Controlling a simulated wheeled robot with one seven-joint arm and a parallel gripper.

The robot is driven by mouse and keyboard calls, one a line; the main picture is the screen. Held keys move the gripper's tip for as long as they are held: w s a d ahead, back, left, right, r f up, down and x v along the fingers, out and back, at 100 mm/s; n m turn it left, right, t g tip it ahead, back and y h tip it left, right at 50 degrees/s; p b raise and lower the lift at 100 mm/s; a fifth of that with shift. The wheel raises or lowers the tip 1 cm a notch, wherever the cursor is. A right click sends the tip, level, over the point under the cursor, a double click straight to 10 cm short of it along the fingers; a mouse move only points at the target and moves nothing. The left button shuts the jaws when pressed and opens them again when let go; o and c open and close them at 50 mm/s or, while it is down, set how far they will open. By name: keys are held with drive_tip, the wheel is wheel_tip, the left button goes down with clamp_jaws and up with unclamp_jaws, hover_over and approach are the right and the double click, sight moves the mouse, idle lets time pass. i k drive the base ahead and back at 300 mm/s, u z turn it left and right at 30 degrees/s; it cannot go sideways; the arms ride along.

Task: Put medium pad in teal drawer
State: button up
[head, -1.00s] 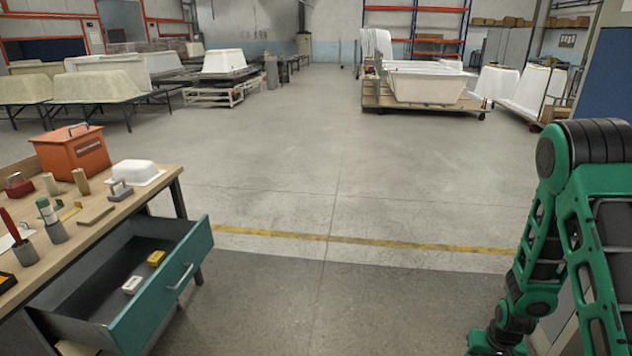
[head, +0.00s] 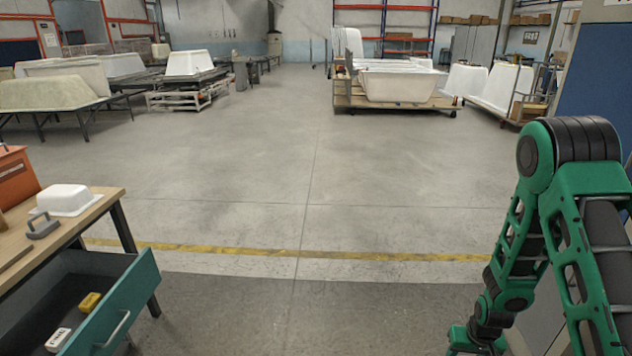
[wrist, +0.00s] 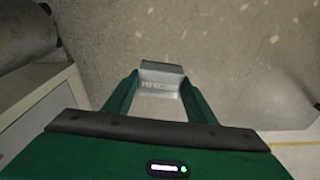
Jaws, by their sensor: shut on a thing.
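The teal drawer (head: 112,312) stands pulled open under the workbench at the lower left of the head view. A white block (head: 58,340) and a yellow block (head: 90,301) lie inside it. In the wrist view my gripper (wrist: 160,88) is shut on a pale grey pad (wrist: 160,104) with dark print on its face, held between the two green fingers above the floor. I take this for the medium pad, but its size is hard to judge. The gripper's end is not clear in the head view, where my green arm hangs at the right, well apart from the drawer.
The workbench (head: 88,207) carries a white tub-shaped piece (head: 67,199), a grey-handled block (head: 42,226) and an orange box (head: 14,178). The floor between bench and arm is clear. A blue panel (head: 598,85) stands at the right. A pale cabinet (wrist: 50,108) is left of my gripper.

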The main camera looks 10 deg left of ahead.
sight(72, 328)
drive_tip(key=u, duration=0.1)
drive_tip(key=i, duration=1.95)
drive_tip(key=u, duration=0.25)
drive_tip(key=i, duration=0.95)
drive_tip(key=u, duration=0.45)
drive_tip(key=i, duration=0.95)
drive_tip(key=u, duration=1)
drive_tip(key=i, duration=0.65)
drive_tip(key=u, duration=1.1)
drive_tip(key=i, duration=1)
drive_tip(key=u, duration=0.4)
